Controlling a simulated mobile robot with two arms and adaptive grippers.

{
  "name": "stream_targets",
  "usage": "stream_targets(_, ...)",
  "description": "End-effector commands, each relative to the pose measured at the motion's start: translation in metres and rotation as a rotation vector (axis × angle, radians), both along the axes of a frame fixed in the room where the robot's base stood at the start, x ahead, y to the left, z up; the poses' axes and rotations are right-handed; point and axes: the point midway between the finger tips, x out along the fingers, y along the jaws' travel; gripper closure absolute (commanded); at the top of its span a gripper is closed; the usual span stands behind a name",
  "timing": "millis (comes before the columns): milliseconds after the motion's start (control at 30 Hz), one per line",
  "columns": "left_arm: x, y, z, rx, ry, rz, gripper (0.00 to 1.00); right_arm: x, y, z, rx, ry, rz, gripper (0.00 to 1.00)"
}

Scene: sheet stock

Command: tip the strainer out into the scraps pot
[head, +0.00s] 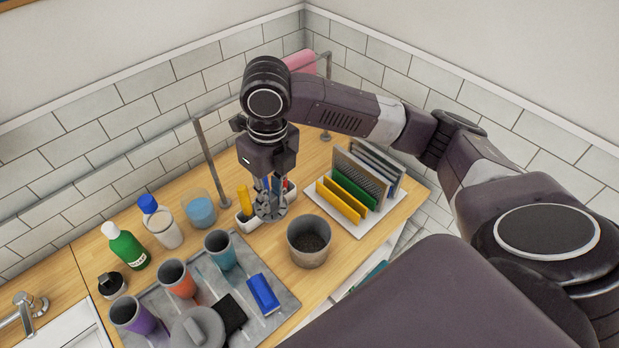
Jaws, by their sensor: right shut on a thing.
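My right gripper (268,207) points down over the counter, just left of and behind the scraps pot. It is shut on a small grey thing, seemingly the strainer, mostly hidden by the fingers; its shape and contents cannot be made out. The scraps pot (309,255) is a grey round pot with an open top, standing upright on the wood, with dark crumbly stuff inside. The gripper is apart from the pot and not over its mouth. My left gripper is not in view.
A white caddy (246,220) stands close behind the gripper. A rack of upright sheets (357,185) stands right. A grey mat (281,326) at front left bears cups, a blue block (263,293) and a grey round lid-like thing (197,328). Bottles and a glass (200,209) stand left.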

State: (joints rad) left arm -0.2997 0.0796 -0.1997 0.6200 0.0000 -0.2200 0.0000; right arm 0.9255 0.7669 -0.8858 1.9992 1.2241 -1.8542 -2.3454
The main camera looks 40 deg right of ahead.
Motion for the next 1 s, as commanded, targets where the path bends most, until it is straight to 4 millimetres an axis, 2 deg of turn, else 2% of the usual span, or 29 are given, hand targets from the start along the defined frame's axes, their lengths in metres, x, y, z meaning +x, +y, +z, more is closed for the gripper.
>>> stream_targets(367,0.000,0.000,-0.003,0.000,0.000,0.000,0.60,0.003,0.004,-0.001,-0.040,0.025,0.000,1.00)
stream_targets(1000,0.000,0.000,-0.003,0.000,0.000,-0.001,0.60,0.029,0.045,0.040,-0.039,0.024,0.000,1.00)
